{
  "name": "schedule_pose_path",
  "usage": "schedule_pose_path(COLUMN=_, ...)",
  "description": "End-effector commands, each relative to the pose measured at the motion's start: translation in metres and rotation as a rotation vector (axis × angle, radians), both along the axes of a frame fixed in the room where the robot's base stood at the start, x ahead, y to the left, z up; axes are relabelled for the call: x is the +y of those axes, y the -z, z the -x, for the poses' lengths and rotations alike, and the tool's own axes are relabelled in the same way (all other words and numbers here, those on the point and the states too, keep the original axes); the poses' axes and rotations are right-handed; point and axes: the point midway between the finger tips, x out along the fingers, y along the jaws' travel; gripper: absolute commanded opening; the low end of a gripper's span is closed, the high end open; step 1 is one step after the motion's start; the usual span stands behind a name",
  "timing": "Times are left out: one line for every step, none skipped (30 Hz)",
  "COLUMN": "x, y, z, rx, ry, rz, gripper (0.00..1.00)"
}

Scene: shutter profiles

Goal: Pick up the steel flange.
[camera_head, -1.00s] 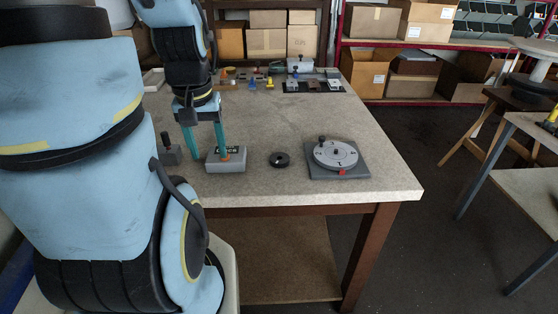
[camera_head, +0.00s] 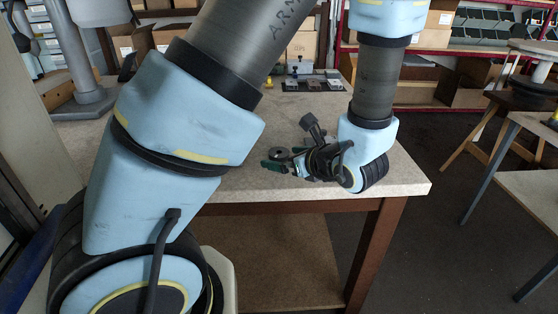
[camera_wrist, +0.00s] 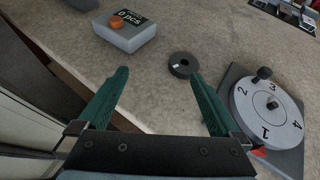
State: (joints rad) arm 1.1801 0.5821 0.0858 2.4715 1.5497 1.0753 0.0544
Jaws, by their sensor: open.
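The steel flange is most likely the dark ring (camera_wrist: 183,65) with a centre hole, lying flat on the bench. In the wrist view it is beyond my fingertips, nearer the right finger. In the head view it shows as a small round shape (camera_head: 278,153) close to my green fingers. My gripper (camera_wrist: 158,76) is open, with nothing between its two green fingers. In the head view my gripper (camera_head: 272,164) is low over the bench's front part, tilted, with its fingers pointing left.
A grey box (camera_wrist: 123,38) with an orange button and a "0 pcs" label stands left of the ring. A numbered dial (camera_wrist: 268,112) with black knobs sits on a dark square plate to the right. Bare benchtop (camera_wrist: 75,50) lies between. Small parts (camera_head: 315,82) stand at the back.

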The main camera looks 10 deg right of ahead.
Motion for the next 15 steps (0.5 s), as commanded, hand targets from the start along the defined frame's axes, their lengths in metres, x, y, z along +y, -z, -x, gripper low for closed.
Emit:
schedule_pose_path(x=-0.016, y=0.004, z=0.002, rx=-0.014, ry=0.073, rz=-0.026, gripper=1.00)
schedule_pose_path(x=-0.022, y=0.004, z=0.002, rx=-0.021, ry=0.104, rz=-0.038, gripper=1.00)
schedule_pose_path(x=-0.030, y=0.004, z=0.003, rx=-0.029, ry=0.137, rz=-0.049, gripper=1.00)
schedule_pose_path(x=-0.033, y=0.005, z=0.002, rx=-0.034, ry=0.154, rz=-0.054, gripper=1.00)
schedule_pose_path(x=-0.035, y=0.005, z=0.001, rx=-0.036, ry=0.166, rz=-0.058, gripper=1.00)
schedule_pose_path(x=-0.036, y=0.006, z=-0.002, rx=-0.038, ry=0.174, rz=-0.061, gripper=1.00)
schedule_pose_path(x=-0.036, y=0.007, z=-0.005, rx=-0.039, ry=0.178, rz=-0.064, gripper=1.00)
schedule_pose_path(x=-0.035, y=0.008, z=-0.009, rx=-0.039, ry=0.177, rz=-0.064, gripper=1.00)
schedule_pose_path(x=-0.033, y=0.011, z=-0.015, rx=-0.039, ry=0.177, rz=-0.064, gripper=1.00)
schedule_pose_path(x=-0.031, y=0.013, z=-0.019, rx=-0.038, ry=0.174, rz=-0.064, gripper=1.00)
schedule_pose_path(x=-0.029, y=0.015, z=-0.023, rx=-0.038, ry=0.175, rz=-0.064, gripper=1.00)
schedule_pose_path(x=-0.028, y=0.017, z=-0.029, rx=-0.037, ry=0.174, rz=-0.063, gripper=1.00)
schedule_pose_path(x=-0.027, y=0.019, z=-0.033, rx=-0.037, ry=0.174, rz=-0.063, gripper=1.00)
schedule_pose_path(x=-0.026, y=0.020, z=-0.036, rx=-0.037, ry=0.173, rz=-0.062, gripper=1.00)
schedule_pose_path(x=-0.026, y=0.022, z=-0.040, rx=-0.037, ry=0.175, rz=-0.061, gripper=1.00)
